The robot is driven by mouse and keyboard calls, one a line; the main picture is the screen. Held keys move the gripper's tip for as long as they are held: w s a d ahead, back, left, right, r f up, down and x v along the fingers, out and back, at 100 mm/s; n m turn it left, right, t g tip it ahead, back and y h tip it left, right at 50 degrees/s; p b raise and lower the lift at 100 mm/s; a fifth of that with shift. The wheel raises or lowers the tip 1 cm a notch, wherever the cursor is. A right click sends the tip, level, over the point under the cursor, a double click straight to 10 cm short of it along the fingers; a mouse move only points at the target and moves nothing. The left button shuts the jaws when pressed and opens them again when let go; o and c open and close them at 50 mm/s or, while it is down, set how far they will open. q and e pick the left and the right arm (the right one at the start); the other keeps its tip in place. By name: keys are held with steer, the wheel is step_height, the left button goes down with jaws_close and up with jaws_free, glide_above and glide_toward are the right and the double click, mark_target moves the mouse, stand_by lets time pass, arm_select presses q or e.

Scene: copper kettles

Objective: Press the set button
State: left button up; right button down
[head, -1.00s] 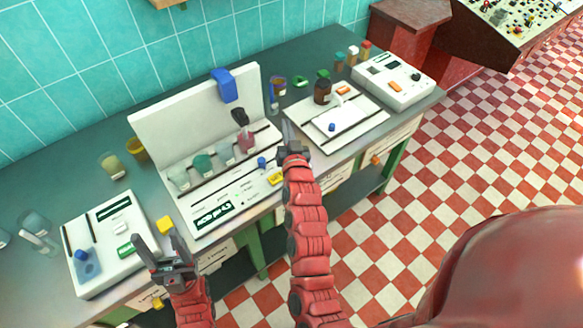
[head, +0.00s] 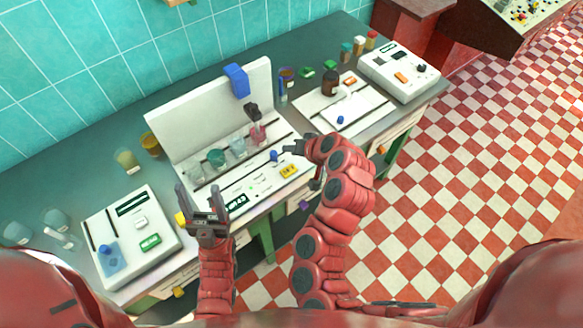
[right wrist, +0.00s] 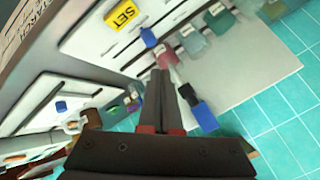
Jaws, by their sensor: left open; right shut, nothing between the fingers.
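The set button (head: 289,171) is a yellow block on the front right part of the white middle machine (head: 207,126). In the right wrist view the yellow button (right wrist: 122,16) reads SET, at the top. My right gripper (head: 287,149) is shut and empty, pointing left over the machine's right end, just behind the button in the head view. In the right wrist view its closed fingers (right wrist: 160,75) lie below the button in the picture, apart from it. My left gripper (head: 202,188) is open and empty near the machine's front left corner.
A blue knob (head: 274,155) sits close to my right fingertips. Several small cups, one green (head: 217,157), stand along the machine. A white device (head: 130,239) is at left; a white board (head: 345,108) and another device (head: 399,72) are at right.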

mark_target(290, 173)
steer(key=shift+f, duration=0.15)
steer(key=shift+f+b, duration=2.8)
steer(key=shift+f, duration=1.5)
steer(key=shift+f, duration=0.15)
steer(key=shift+f+b, duration=0.25)
steer(key=shift+b, duration=0.2)
steer(key=shift+f+b, duration=0.4)
steer(key=shift+f, duration=0.1)
steer(key=shift+r, duration=0.2)
steer(key=shift+r+p, duration=0.55)
steer(key=shift+r, duration=0.15)
steer(key=shift+r, duration=0.1)
